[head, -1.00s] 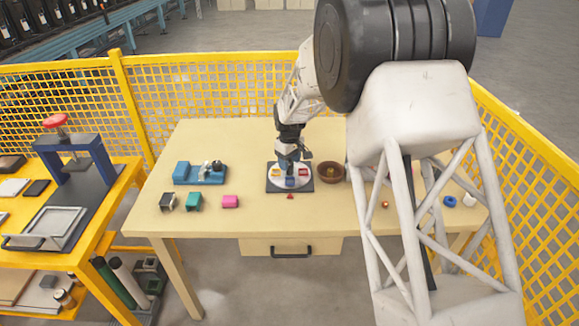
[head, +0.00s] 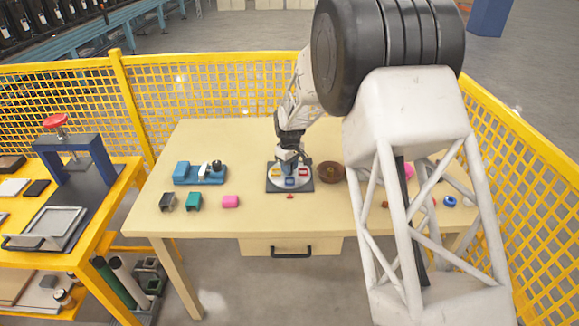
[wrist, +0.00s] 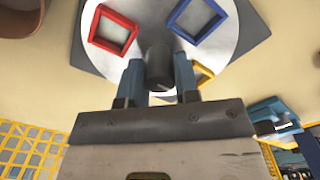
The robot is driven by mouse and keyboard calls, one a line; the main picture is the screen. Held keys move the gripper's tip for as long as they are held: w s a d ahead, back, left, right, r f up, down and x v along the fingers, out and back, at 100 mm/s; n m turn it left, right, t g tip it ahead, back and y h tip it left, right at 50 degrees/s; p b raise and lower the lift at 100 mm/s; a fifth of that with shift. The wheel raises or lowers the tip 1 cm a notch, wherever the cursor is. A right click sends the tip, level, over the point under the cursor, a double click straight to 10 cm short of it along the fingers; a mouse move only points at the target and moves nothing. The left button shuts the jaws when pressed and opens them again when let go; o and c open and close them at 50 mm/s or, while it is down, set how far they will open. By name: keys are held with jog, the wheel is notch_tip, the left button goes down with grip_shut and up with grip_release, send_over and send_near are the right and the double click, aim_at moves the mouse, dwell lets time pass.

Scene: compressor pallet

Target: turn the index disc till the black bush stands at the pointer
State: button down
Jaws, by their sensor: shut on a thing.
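The index disc (head: 273,181) is a pale round plate on a dark square base, with yellow, blue and red square frames on it. In the head view the blue frame (head: 290,182) faces the small red pointer (head: 290,197) on the table in front. The wrist view shows the red frame (wrist: 113,32), the blue frame and the yellow frame (wrist: 204,76). My gripper (wrist: 160,75) is shut on the dark round knob (wrist: 158,62) at the disc's middle, one blue finger on each side. I cannot make out a black bush on the disc; my gripper hides part of it.
A brown bowl (head: 331,180) stands close on the disc's right. Yellow mesh fencing surrounds the table.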

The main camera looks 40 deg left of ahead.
jog(key=shift+n, duration=10.1)
jog(key=shift+r+n, duration=0.1)
jog(key=shift+n, duration=3.2)
jog(key=c, duration=0.8)
grip_release()
jog(key=shift+c, duration=0.2)
